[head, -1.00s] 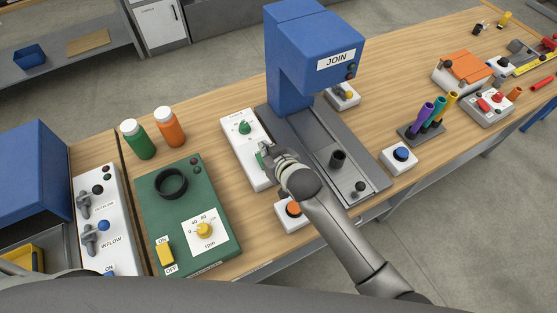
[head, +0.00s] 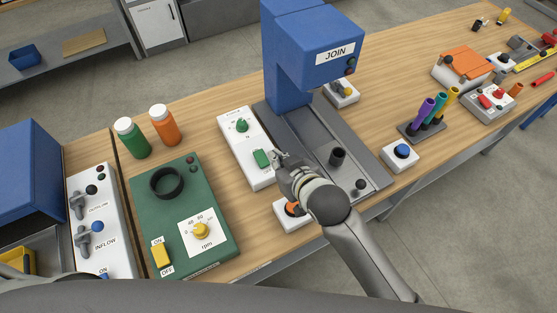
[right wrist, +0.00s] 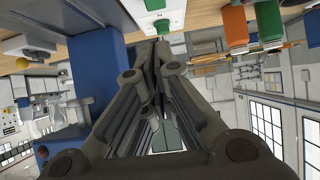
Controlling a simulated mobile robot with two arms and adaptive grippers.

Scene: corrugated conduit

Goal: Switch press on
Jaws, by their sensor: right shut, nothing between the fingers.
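The blue press labelled JOIN (head: 318,52) stands at the back middle of the wooden bench. Left of its grey base lies a white control box (head: 234,143) with a green knob (head: 241,126) and a green rocker switch (head: 262,158). Which way the rocker is tipped is too small to tell. My right gripper (head: 277,155) is shut and empty, its tips just right of the rocker; whether they touch it I cannot tell. In the right wrist view my closed fingers (right wrist: 154,48) point toward the white box (right wrist: 176,12). My left gripper is not in view.
An orange push button box (head: 290,213) sits partly under my right gripper. A green rpm unit (head: 170,215) lies to the left, with green (head: 132,140) and orange (head: 164,126) bottles behind it. A blue button box (head: 402,154) stands right of the press base.

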